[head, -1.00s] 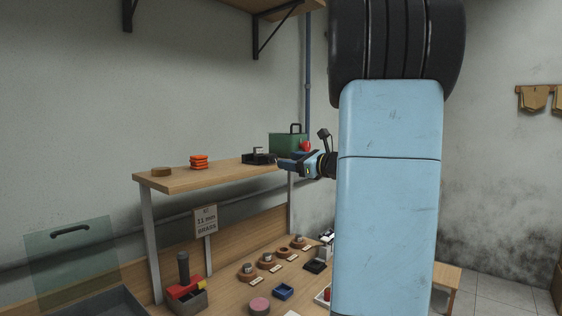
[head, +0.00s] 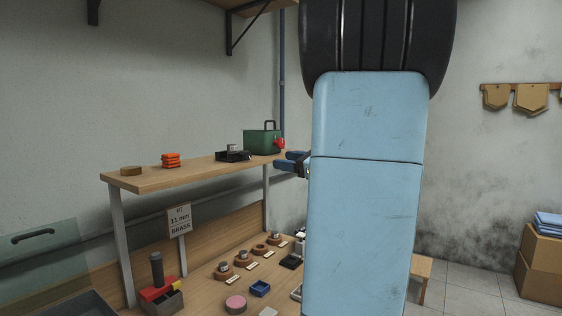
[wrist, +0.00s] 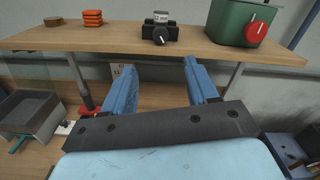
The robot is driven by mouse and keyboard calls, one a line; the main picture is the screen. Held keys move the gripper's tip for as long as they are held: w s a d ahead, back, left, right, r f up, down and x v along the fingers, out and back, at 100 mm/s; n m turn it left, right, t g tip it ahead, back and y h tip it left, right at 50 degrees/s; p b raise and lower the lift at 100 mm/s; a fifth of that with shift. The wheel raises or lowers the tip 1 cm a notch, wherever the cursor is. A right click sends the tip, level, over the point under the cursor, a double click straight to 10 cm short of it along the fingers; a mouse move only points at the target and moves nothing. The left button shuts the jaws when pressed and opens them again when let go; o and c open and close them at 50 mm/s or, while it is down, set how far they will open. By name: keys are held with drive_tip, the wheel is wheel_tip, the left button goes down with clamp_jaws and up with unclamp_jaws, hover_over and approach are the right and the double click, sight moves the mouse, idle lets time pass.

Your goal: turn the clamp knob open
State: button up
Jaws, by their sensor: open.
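A small black fixture (wrist: 160,30) with a round front knob (wrist: 160,36) and a pale label stands on the shelf in the wrist view. The knob's white mark is tilted. The fixture also shows in the head view (head: 233,155). A green box (head: 262,139) with a red knob (head: 280,143) stands to its right; I cannot tell for sure which knob is the clamp's. My gripper (wrist: 160,66) is open and empty, its two blue fingers pointing toward the shelf and apart from both knobs. In the head view my gripper (head: 290,160) is partly hidden by my arm.
The wooden shelf (head: 190,172) also holds orange pieces (head: 171,160) and a brown disc (head: 131,171). A dark tray (wrist: 30,125) is at lower left.

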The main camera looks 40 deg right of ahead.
sight(249, 155)
drive_tip(key=w+a+m, duration=0.1)
drive_tip(key=w, duration=0.3)
drive_tip(key=w+a+m, duration=0.1)
drive_tip(key=w+a, duration=0.1)
drive_tip(key=w, duration=0.2)
drive_tip(key=w+a, duration=0.1)
drive_tip(key=w, duration=0.4)
drive_tip(key=shift+a+m, duration=0.3)
drive_tip(key=shift+m, duration=0.1)
drive_tip(key=shift+c, duration=0.3)
drive_tip(key=c, duration=1)
drive_tip(key=shift+n, duration=1.5)
drive_tip(key=o, duration=1.1)
drive_tip(key=shift+c, duration=0.2)
